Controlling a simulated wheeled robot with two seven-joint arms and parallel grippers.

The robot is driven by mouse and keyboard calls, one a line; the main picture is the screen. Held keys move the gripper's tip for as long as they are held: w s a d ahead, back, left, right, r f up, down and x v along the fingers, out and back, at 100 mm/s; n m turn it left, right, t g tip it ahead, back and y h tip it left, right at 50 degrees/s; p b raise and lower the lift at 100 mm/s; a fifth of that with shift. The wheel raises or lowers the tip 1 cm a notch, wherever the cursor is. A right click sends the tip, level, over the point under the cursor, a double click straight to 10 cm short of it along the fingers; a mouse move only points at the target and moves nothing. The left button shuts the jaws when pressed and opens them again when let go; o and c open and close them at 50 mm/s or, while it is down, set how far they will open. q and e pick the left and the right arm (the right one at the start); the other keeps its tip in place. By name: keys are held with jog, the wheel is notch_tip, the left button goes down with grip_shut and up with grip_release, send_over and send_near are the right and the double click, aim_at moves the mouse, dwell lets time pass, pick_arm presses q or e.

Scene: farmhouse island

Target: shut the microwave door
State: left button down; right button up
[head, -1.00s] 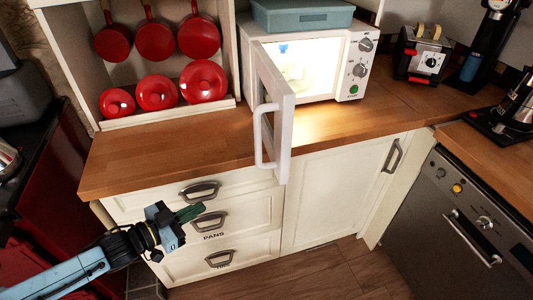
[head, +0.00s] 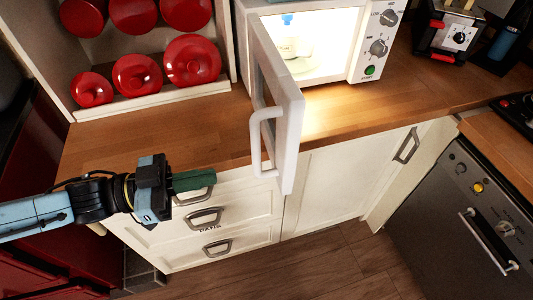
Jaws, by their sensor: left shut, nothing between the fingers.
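The white microwave (head: 367,50) stands on the wooden counter, its lit interior showing. Its door (head: 291,120) is hinged on the left and stands wide open, sticking out toward me past the counter's front edge. The white door handle (head: 260,142) is on the door's left-facing side. My left gripper (head: 212,180) is shut and empty, in front of the drawers, left of the door and a little below the counter edge. It is apart from the handle. My right gripper is not in view.
The wooden counter (head: 190,135) is clear left of the door. Red pots and lids (head: 138,76) sit in a shelf at the back left. Drawers with metal handles (head: 204,217) are below. A toaster (head: 449,38) stands right of the microwave, and a dishwasher (head: 455,220) is at right.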

pick_arm(q)
send_near(284, 163)
jog(key=x, duration=0.6)
jog(key=shift+f+p, duration=0.1)
jog(key=shift+p, duration=0.2)
jog(key=shift+w+d, duration=0.15)
jog(key=shift+d, duration=0.2)
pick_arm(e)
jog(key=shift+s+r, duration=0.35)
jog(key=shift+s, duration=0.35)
pick_arm(q)
jog(key=shift+d, duration=0.1)
